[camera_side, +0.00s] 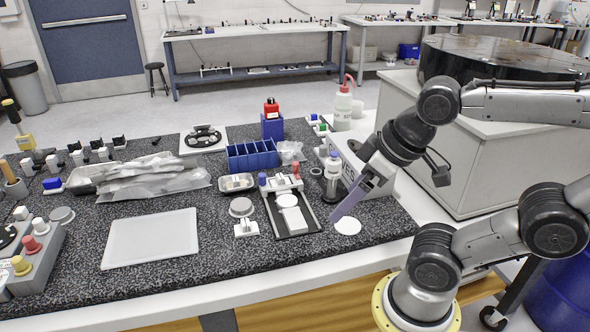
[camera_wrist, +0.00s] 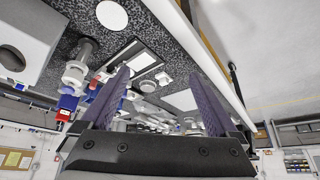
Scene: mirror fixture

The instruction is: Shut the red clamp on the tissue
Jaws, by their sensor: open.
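A dark fixture tray (camera_side: 312,222) stands on the speckled bench, with a white round piece (camera_side: 287,200) and a white rectangular piece (camera_side: 293,219) on it. I cannot tell for sure which is the tissue. My gripper (camera_side: 335,217) has purple fingers pointing down, right of the fixture and apart from the clamp. In the wrist view my gripper (camera_wrist: 160,73) is open and empty, and the white rectangle (camera_wrist: 143,62) shows between its fingers.
A white disc (camera_side: 347,226) lies beside my fingertips. A blue bin (camera_side: 252,155) and a small metal dish (camera_side: 237,183) are behind and left. A pale flat tray (camera_side: 150,237) lies further left.

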